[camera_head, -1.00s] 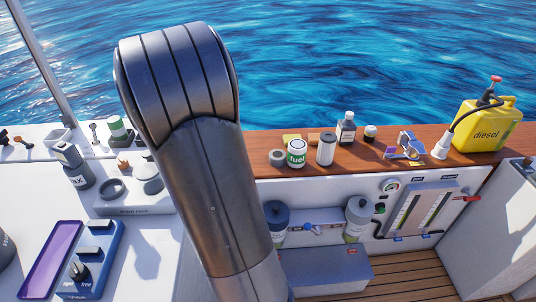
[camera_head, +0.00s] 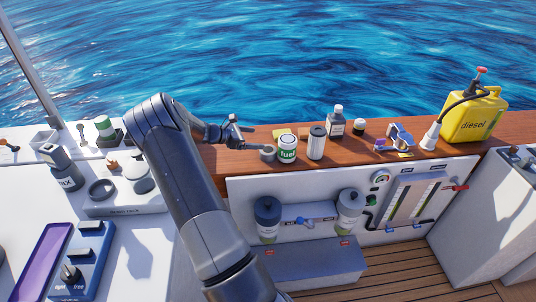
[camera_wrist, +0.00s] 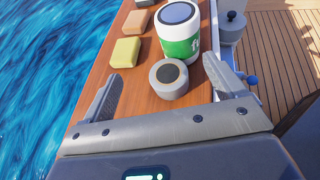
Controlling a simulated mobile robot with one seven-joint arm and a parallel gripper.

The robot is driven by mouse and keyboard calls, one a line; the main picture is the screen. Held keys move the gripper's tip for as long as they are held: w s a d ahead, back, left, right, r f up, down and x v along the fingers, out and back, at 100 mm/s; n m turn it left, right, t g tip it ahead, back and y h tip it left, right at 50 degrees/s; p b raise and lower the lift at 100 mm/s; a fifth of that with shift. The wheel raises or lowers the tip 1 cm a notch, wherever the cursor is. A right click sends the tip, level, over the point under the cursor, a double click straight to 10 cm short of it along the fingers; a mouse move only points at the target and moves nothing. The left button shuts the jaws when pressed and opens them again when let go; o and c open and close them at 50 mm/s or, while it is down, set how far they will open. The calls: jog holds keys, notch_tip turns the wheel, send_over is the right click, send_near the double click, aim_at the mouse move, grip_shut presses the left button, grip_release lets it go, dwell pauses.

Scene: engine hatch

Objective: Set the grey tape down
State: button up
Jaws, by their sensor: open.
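The grey tape (camera_head: 267,153) is a short round roll on the wooden shelf (camera_head: 425,158), just left of the green and white fuel can. In the wrist view the grey tape (camera_wrist: 169,78) shows its dark centre and lies on the wood between my fingers, with wood showing on both sides of it. My gripper (camera_head: 247,146) is open at the shelf's left part. In the wrist view my gripper's fingers (camera_wrist: 166,85) stand wide apart, one on each side of the tape.
The fuel can (camera_wrist: 180,35) stands right behind the tape in the wrist view. A yellow block (camera_wrist: 125,52) and an orange block (camera_wrist: 138,23) lie to its left. Farther right along the shelf are a metal canister (camera_head: 316,143), a dark bottle (camera_head: 336,123) and the diesel can (camera_head: 473,118).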

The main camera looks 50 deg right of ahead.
aim_at(264, 150)
notch_tip(264, 150, down, 6)
jog(key=shift+f, duration=0.1)
jog(key=x, duration=0.5)
jog(key=shift+f, duration=0.1)
jog(key=c, duration=1.2)
notch_tip(264, 150, up, 18)
dwell(0.4)
